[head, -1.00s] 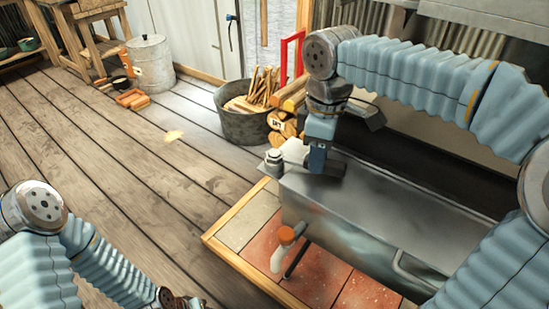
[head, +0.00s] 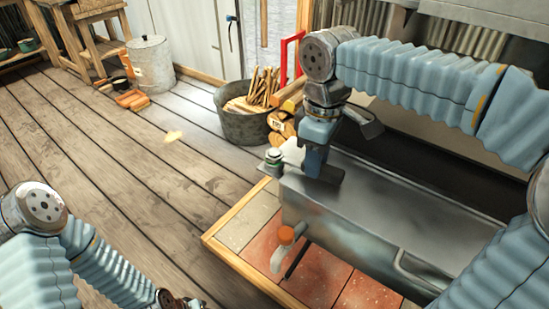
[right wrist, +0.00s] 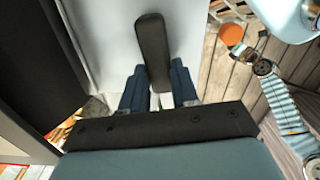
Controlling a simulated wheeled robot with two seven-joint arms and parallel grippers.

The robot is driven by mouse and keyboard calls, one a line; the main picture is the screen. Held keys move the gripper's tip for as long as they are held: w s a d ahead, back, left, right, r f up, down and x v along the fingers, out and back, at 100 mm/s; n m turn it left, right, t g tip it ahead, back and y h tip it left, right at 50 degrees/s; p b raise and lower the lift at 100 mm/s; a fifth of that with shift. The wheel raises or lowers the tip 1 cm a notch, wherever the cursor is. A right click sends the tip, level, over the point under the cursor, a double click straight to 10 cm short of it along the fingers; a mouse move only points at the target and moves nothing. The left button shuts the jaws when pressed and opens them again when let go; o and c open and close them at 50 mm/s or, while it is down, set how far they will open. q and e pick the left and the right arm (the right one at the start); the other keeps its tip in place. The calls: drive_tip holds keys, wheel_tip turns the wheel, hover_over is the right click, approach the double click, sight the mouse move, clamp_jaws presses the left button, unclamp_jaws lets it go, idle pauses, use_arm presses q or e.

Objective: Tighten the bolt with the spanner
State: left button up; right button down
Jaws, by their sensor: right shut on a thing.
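In the head view a pale grey flat piece (head: 293,152), seemingly the spanner's head, lies between the gripper and an upright metal fitting with a greenish top (head: 274,161), which looks like the bolt. Whether they touch is unclear. The left arm ends at the bottom edge; its gripper is out of frame.
The grey tank (head: 370,200) stands on a tiled, wood-edged base (head: 235,230). A bucket of kindling (head: 243,125) and logs stand behind. The plank floor at left is mostly clear.

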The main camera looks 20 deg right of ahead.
drive_tip(key=c, duration=1.5)
unclamp_jaws()
clamp_jaws()
drive_tip(key=shift+w+d, duration=0.1)
drive_tip(key=shift+w, duration=0.05)
drive_tip(key=shift+w+d+n+p, duration=0.2)
drive_tip(key=shift+n+p, duration=0.15)
drive_tip(key=shift+n, duration=0.15)
drive_tip(key=shift+r+p, duration=0.6)
drive_tip(key=shift+p, duration=0.2)
drive_tip(key=shift+r, duration=0.2)
drive_tip(key=shift+r, duration=0.1)
